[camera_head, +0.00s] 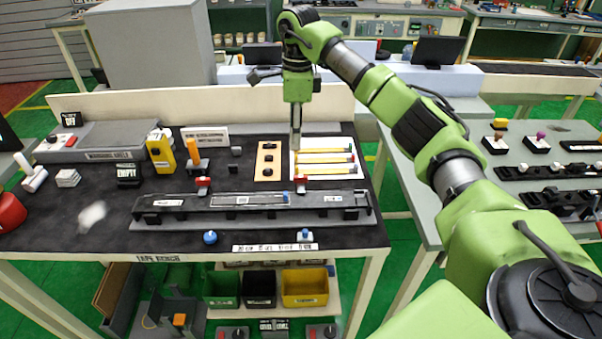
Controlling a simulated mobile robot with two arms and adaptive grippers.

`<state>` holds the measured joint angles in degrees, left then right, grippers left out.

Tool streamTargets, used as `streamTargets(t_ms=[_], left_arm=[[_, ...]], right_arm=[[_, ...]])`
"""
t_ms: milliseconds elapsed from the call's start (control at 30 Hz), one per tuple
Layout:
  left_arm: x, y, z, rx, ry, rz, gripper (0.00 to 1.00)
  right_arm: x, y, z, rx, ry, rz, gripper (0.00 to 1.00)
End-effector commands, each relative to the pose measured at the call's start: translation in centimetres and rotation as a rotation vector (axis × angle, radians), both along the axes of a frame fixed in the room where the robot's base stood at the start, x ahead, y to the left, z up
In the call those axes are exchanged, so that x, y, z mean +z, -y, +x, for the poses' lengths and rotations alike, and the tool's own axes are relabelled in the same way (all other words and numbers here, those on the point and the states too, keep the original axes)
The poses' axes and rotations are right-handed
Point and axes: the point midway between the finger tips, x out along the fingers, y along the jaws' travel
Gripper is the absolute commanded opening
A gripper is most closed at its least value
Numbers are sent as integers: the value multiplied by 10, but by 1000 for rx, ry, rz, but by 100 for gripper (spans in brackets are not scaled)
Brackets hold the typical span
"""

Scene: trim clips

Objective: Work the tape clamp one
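My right gripper (296,140) hangs straight down at the end of the green arm. Its narrow grey fingers are over the left edge of a white board with yellow strips (325,170). I see the fingers small and edge-on, so whether they are open is unclear. A long dark rail fixture (250,201) lies in front of the board. A red clamp-like part (203,182) sits at its back edge on the left, and a second one (301,184) on the right, nearer my gripper. No label shows which is tape clamp one. My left gripper is out of view.
A wooden plate with black knobs (268,160) stands just left of the gripper. Yellow and orange holders (160,152) stand further left. Two blue knobs (210,237) are at the front edge.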

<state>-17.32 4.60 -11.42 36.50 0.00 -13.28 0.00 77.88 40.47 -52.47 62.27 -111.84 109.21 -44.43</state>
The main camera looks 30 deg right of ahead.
Motion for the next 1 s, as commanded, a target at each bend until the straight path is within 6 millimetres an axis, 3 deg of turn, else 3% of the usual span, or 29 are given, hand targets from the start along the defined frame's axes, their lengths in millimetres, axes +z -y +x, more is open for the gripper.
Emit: streamTargets(t_ms=[100, 233, 700, 1000], left_arm=[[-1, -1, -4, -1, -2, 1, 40], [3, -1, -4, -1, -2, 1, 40], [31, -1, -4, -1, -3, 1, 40], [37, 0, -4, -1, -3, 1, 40]], right_arm=[[4, 13, -6, -15, -25, -31, 26], [-7, 14, -7, -16, -30, -33, 26], [-100, 12, -7, -15, -28, -29, 26], [-130, 12, -6, -13, -25, -29, 26]])
